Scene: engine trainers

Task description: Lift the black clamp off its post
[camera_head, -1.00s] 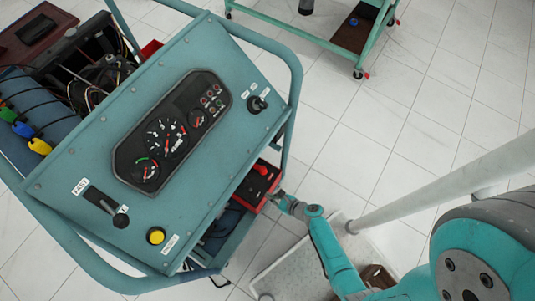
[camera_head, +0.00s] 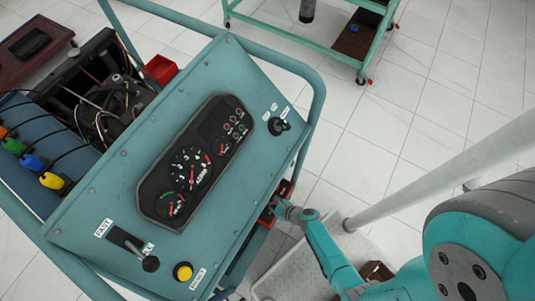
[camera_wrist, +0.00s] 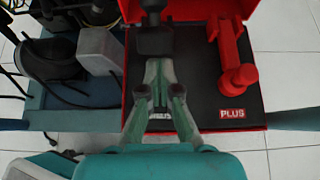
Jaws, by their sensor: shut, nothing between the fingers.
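The post under the clamp is hidden. The red clamp (camera_wrist: 236,72) stands to the right by the PLUS label. In the head view, my gripper (camera_head: 277,206) is at the right edge of the teal panel, which hides most of the battery.
The battery (camera_wrist: 205,110) has a red case. A grey block (camera_wrist: 100,52) and black cables (camera_wrist: 50,65) lie left of it. The teal control panel (camera_head: 110,205) and its tube frame (camera_head: 318,95) stand close to my arm. Tiled floor is free to the right.

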